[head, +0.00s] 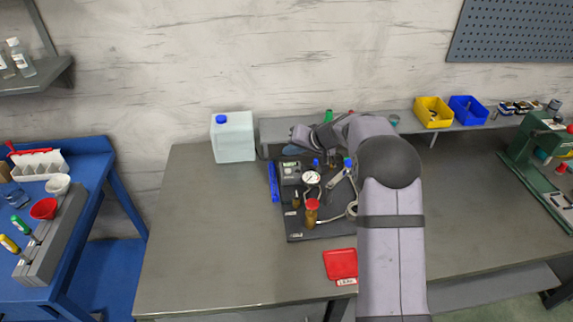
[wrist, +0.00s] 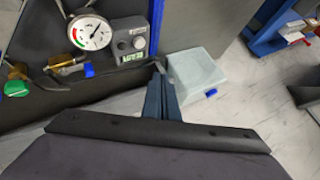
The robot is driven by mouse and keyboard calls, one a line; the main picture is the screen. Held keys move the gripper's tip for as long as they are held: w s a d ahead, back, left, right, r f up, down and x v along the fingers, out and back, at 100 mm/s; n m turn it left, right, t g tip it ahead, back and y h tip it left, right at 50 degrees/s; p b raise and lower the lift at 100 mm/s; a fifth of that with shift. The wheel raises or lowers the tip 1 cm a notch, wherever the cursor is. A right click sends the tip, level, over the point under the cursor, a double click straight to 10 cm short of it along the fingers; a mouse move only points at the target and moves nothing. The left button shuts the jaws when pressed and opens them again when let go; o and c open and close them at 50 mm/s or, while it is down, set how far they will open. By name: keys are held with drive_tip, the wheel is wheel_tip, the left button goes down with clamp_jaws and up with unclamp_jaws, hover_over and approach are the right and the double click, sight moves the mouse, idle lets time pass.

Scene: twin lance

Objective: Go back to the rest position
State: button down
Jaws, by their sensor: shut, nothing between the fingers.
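My gripper (head: 294,149) is at the back of the workbench, above the far edge of a dark tray, with my arm reaching over from the front right. Its two dark blue fingers (wrist: 161,85) lie together in the wrist view, with nothing between them. They point toward a pale translucent canister (wrist: 197,72) with a blue cap. That canister also stands at the back of the bench in the head view (head: 233,140), left of my gripper. I cannot tell the exact gap between them.
The dark tray (head: 310,236) holds a pressure gauge (head: 311,178), a grey meter (head: 290,171), a red-capped brown bottle (head: 311,214) and tools. A red tray (head: 341,263) lies in front. Yellow (head: 433,113) and blue bins (head: 468,111) sit on the back shelf. The bench's left front is clear.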

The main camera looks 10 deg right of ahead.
drive_tip(key=s+d+f+g+h, duration=0.1)
drive_tip(key=s+g, duration=0.1)
drive_tip(key=s, duration=1.2)
drive_tip(key=s+d+f+n+g+h, duration=0.1)
drive_tip(key=s+g+h, duration=0.1)
drive_tip(key=s, duration=1.2)
drive_tip(key=s+d+f+g+h, duration=0.2)
drive_tip(key=s+g, duration=0.1)
drive_tip(key=s, duration=1.1)
drive_tip(key=shift+s+n, duration=0.35)
drive_tip(key=shift+n, duration=0.05)
